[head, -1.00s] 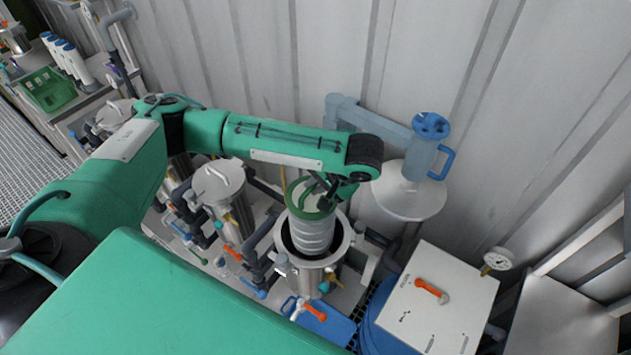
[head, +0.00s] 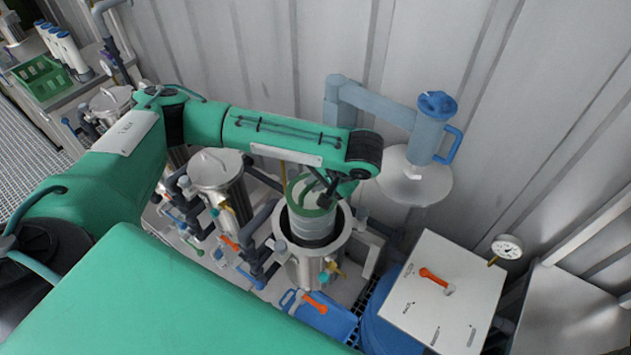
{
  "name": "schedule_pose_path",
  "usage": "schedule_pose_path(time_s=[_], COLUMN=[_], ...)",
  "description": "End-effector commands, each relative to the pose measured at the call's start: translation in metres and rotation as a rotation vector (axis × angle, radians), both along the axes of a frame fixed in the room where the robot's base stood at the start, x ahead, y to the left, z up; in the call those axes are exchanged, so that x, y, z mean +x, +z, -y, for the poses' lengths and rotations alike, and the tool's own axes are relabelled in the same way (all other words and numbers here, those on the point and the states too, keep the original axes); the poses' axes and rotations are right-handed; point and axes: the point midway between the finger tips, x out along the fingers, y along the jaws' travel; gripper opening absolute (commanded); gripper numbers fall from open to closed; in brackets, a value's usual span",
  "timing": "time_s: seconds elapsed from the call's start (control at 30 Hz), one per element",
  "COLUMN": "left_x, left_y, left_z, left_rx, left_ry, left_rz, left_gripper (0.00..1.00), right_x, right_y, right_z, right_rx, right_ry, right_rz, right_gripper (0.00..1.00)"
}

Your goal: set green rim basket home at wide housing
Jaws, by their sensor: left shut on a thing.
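The green rim basket (head: 311,226) is a pale, ribbed cylinder with a green rim and handle. It stands partly inside the open steel wide housing (head: 336,246), its lower part hidden by the housing's wall. A dark gap shows around it within the housing mouth. My left gripper (head: 326,198) comes in from above and is shut at the basket's green handle; the fingertips are partly hidden by the wrist. My right gripper is not in view.
A round grey lid (head: 414,184) hangs from a blue-grey swing arm right of the housing. A lidded steel vessel (head: 217,170) stands to the left. A white box (head: 440,290) with an orange handle is at right. The corrugated wall is close behind.

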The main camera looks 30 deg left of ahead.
Motion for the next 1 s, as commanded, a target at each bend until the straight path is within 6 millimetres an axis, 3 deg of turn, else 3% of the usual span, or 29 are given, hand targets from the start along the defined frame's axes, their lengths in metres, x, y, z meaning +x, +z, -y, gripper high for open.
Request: schedule_pose_path(time_s=[0.8, 1.0], left_x=[0.000, 0.000], left_y=[-0.045, -0.054], left_z=[0.000, 0.000], left_rx=[0.001, 0.001], left_ry=[0.000, 0.000], left_rz=[0.002, 0.002], left_gripper=[0.00, 0.00], right_x=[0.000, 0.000], right_y=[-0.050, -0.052], right_z=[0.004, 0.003], right_rx=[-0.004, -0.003], right_ry=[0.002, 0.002], right_rz=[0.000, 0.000], right_gripper=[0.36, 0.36])
